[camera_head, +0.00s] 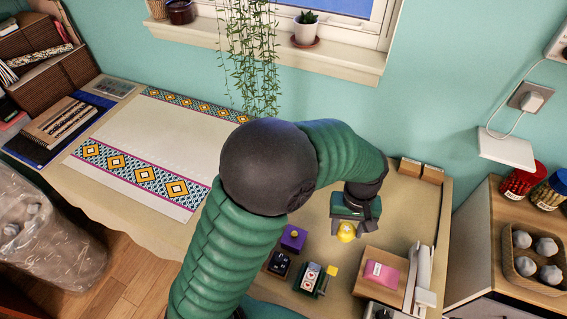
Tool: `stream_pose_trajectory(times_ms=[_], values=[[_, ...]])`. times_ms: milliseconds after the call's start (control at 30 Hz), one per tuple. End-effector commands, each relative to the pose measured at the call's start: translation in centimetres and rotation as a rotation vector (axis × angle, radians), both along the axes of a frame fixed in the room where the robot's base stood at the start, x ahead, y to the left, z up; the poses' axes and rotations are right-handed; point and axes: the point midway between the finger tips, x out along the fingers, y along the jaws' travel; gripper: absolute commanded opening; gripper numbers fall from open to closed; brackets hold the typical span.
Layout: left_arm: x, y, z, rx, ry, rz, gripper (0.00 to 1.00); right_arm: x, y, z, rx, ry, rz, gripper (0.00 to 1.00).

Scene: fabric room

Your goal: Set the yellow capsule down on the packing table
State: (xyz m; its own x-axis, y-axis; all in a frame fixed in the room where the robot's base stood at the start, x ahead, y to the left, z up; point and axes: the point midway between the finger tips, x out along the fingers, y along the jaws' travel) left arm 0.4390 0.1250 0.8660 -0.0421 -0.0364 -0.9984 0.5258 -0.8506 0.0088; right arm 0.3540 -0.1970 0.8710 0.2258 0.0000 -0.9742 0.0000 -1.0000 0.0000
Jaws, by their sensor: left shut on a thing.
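The yellow capsule (346,233) is small and rounded, and shows just below my left gripper (348,222). My left gripper is shut on it, pointing down over the right part of the packing table (391,221). The gripper body hides the capsule's upper part. I cannot tell whether the capsule touches the table top or hangs slightly above it. My left arm's green sleeve crosses the middle of the view and hides part of the table. My right gripper does not show.
Near the capsule stand a purple box (293,238), a dark block (279,264), a card-faced item (311,277) and a wooden box with a pink packet (382,273). A patterned cloth (150,150) covers the left. Bare table lies right of the gripper.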

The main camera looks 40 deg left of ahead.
Motion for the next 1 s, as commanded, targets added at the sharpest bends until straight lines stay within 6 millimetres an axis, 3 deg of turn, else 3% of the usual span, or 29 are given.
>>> stream_pose_trajectory(times_ms=[67, 300, 567, 867, 900, 1000], values=[[0.0, 0.0, -0.7, 0.001, 0.003, 0.0, 0.09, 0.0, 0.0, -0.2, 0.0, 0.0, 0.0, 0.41], [0.2, 0.1, -5.9, 0.001, 0.009, 0.001, 0.09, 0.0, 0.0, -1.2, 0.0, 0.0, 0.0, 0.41], [0.1, 0.1, -9.8, 0.001, 0.006, 0.001, 0.09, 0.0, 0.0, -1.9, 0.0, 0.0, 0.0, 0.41], [0.2, 0.0, -10.3, 0.001, 0.004, 0.0, 0.09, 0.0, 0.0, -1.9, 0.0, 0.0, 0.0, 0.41], [0.2, 0.0, -10.3, 0.001, 0.003, 0.0, 0.5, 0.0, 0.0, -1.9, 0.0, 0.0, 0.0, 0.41], [0.2, 0.0, -10.3, 0.001, 0.003, 0.0, 0.63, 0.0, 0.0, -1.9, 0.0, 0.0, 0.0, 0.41]])
